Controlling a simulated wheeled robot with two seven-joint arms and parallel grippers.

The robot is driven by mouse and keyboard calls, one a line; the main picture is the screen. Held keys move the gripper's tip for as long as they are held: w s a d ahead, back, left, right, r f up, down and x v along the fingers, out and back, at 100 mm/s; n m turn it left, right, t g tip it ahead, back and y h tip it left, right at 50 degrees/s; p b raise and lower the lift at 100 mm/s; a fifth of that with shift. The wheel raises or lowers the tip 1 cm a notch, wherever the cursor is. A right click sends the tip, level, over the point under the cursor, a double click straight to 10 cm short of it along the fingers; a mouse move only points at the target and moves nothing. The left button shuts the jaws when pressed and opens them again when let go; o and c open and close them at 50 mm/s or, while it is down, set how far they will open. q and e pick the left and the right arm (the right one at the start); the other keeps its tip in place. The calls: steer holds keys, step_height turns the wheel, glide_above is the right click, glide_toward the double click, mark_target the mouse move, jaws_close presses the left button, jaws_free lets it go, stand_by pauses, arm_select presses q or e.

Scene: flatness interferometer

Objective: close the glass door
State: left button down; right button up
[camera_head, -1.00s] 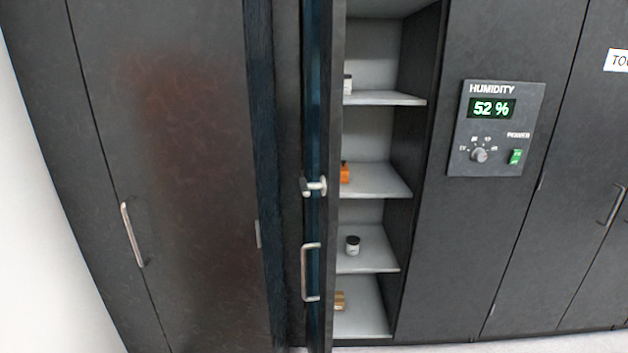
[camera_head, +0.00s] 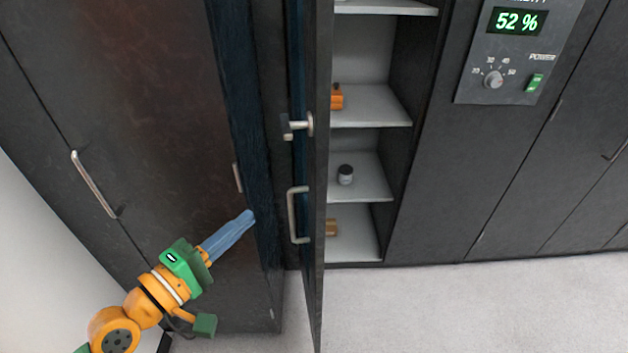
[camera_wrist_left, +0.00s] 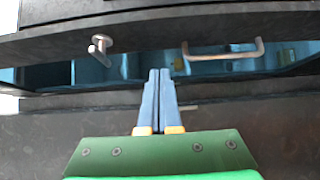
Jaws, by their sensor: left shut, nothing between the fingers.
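The glass door (camera_head: 318,170) stands open and shows almost edge-on in the head view, with the lit shelves of the cabinet behind it to the right. It carries a bar handle (camera_head: 293,215) and a metal latch (camera_head: 299,126) above it. My left gripper (camera_head: 250,216) has blue fingers, shut and empty, to the left of the door and apart from its handle. In the left wrist view the fingertips (camera_wrist_left: 158,72) point toward the door, between the latch (camera_wrist_left: 100,50) and the bar handle (camera_wrist_left: 225,54). My right gripper is not in view.
Shelves hold an orange item (camera_head: 336,98), a dark-lidded jar (camera_head: 345,175) and a tan item (camera_head: 331,227). A humidity panel (camera_head: 515,55) is to the right. A closed dark cabinet door (camera_head: 120,100) stands on the left. The pale floor (camera_head: 460,310) is clear at the right.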

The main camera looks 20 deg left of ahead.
arm_select(q)
steer(key=p+x, duration=0.1)
steer(key=x, duration=0.2)
steer(key=d+p+x, duration=0.1)
steer(key=p+x, duration=0.1)
steer(key=x, duration=0.2)
steer(key=p+x, duration=0.2)
steer(key=x, duration=0.2)
steer(key=shift+s+d+r, duration=0.1)
steer(key=shift+d, duration=0.85)
steer(key=shift+w, duration=0.2)
